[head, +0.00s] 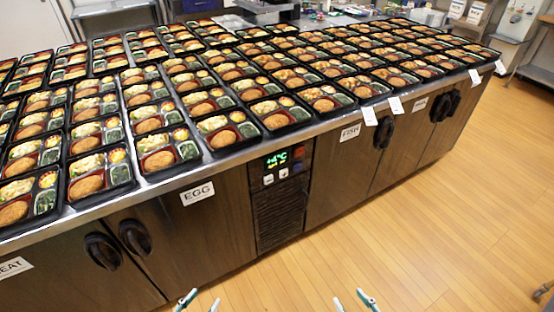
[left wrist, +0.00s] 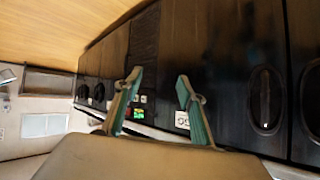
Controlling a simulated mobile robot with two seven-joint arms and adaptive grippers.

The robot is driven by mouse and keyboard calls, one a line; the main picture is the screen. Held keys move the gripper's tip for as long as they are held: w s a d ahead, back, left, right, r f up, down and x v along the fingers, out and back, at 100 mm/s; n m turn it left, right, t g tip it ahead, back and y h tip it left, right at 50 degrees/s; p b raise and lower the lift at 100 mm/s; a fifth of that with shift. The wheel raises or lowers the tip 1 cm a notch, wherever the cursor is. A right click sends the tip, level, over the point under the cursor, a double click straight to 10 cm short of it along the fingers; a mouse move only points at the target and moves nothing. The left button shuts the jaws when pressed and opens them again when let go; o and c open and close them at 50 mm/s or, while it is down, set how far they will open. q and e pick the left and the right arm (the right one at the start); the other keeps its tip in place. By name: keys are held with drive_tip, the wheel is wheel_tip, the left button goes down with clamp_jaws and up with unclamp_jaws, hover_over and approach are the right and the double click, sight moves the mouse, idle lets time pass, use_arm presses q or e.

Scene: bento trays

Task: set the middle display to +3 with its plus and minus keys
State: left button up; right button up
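The display (head: 276,160) is on the dark panel in the middle of the counter front. It shows green digits that look like +4 °C, with a smaller line below that I cannot read surely. Two pale keys sit under it, a left key (head: 268,179) and a right key (head: 284,173); their signs are too small to read. In the left wrist view the display (left wrist: 139,114) is small, seen between the fingers. My left gripper (head: 201,301) is open and empty at the bottom edge, well apart from the panel. My right gripper (head: 353,302) is open and empty, further right.
Bento trays (head: 165,153) cover the counter top up to its front edge. Cabinet doors with dark handles (head: 135,237) flank the panel, labelled EGG (head: 198,193) and FISH (head: 350,132). A dark louvred grille (head: 281,210) is below the keys. The wooden floor (head: 430,220) in front is clear.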

use_arm(q)
clamp_jaws()
idle(1.1)
